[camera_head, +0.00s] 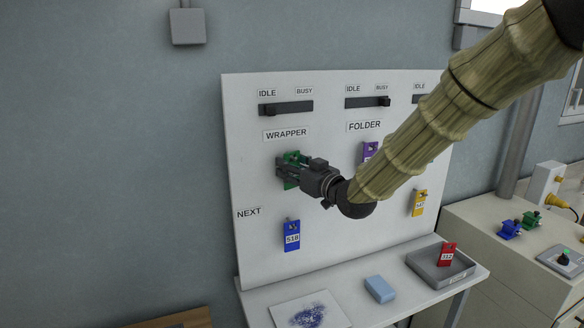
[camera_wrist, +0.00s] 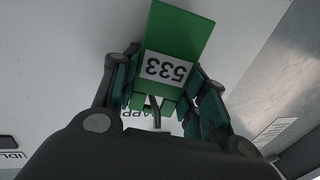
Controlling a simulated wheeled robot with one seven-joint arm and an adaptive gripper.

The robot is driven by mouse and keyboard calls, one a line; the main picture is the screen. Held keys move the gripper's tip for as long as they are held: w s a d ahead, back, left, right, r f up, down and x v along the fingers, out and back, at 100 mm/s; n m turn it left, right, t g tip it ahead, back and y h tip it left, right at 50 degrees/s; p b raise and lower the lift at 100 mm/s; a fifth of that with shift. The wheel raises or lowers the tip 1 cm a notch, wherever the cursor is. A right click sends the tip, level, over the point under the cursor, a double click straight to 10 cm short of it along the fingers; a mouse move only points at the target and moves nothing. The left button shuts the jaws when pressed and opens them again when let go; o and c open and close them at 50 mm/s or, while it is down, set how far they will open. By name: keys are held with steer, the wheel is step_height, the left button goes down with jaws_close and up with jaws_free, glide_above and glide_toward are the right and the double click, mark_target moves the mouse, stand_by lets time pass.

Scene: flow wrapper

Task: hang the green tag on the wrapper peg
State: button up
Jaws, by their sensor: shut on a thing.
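The green tag (camera_head: 291,157) is at the white board below the WRAPPER label (camera_head: 286,134). My gripper (camera_head: 284,172) is shut on it, close to the board. In the wrist view, the green tag (camera_wrist: 180,32) shows its white 533 label upside down, between the fingers of my gripper (camera_wrist: 165,98). The wrapper peg is mostly hidden by the tag and gripper, so I cannot tell whether the tag's hole is around it.
A blue tag (camera_head: 292,236) hangs below, beside NEXT. A purple tag (camera_head: 370,151) hangs under FOLDER, partly behind my arm, and a yellow tag (camera_head: 419,203) hangs at right. The shelf holds a grey tray (camera_head: 427,273) with a red tag (camera_head: 447,254), and a blue block (camera_head: 379,289).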

steer(key=o, duration=1.1)
